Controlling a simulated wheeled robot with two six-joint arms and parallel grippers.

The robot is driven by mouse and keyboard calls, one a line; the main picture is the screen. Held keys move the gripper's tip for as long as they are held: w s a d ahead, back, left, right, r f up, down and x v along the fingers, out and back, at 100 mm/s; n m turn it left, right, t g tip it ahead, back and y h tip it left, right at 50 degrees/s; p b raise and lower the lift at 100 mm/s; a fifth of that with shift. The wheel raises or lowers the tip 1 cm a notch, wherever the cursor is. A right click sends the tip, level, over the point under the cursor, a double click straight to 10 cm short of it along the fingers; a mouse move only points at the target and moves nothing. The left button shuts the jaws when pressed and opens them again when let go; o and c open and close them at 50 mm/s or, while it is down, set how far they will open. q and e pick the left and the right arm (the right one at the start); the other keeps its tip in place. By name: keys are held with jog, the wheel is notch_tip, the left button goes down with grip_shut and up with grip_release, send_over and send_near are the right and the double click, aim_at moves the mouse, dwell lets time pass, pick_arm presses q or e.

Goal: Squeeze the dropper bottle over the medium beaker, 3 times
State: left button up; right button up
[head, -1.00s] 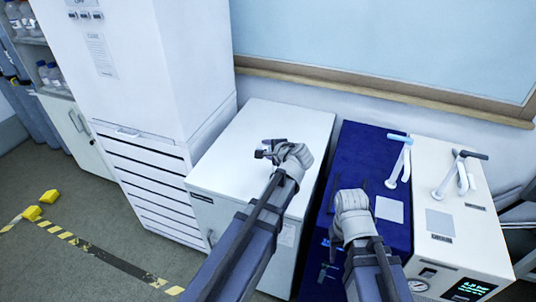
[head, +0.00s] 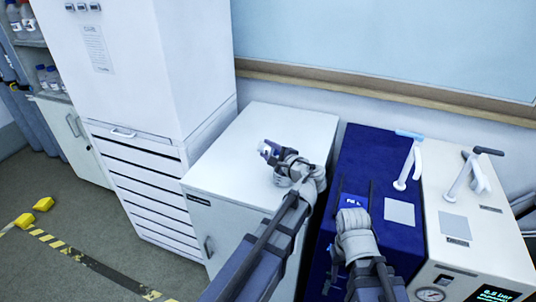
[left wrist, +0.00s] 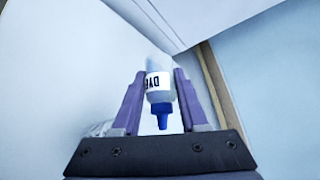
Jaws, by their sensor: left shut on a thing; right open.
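The dropper bottle (left wrist: 159,88) is small and pale, with a blue nozzle and a white label with dark letters, partly hidden. In the left wrist view, my left gripper (left wrist: 155,78) is shut on it, a finger on each side, the nozzle pointing to the bottom of the picture. In the head view, my left gripper (head: 268,150) is over the white cabinet top; the bottle is too small there to make out clearly. My right gripper (head: 356,190) is open and empty over the dark blue unit. I cannot make out the medium beaker in either view.
The white cabinet (head: 270,120) has a bare top around my left gripper. A dark blue unit (head: 370,150) and a white instrument (head: 485,230) with upright handles stand to its right. A tall white cabinet (head: 130,80) stands to the left, a wall behind.

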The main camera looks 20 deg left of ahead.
pick_arm(q)
jog(key=shift+d+f+y+b, duration=0.1)
jog(key=shift+y+b, duration=0.2)
jog(key=shift+b, duration=0.05)
jog(key=shift+r, duration=0.3)
jog(key=shift+m+t+y+b, duration=0.3)
jog(key=shift+m+y+b, duration=0.1)
jog(key=shift+b, duration=0.05)
jog(key=shift+r, duration=0.25)
pick_arm(e)
notch_tip(320, 180, down, 3)
jog(key=shift+r, duration=0.2)
pick_arm(q)
jog(key=shift+d, duration=0.1)
jog(key=shift+o, duration=0.4)
grip_shut()
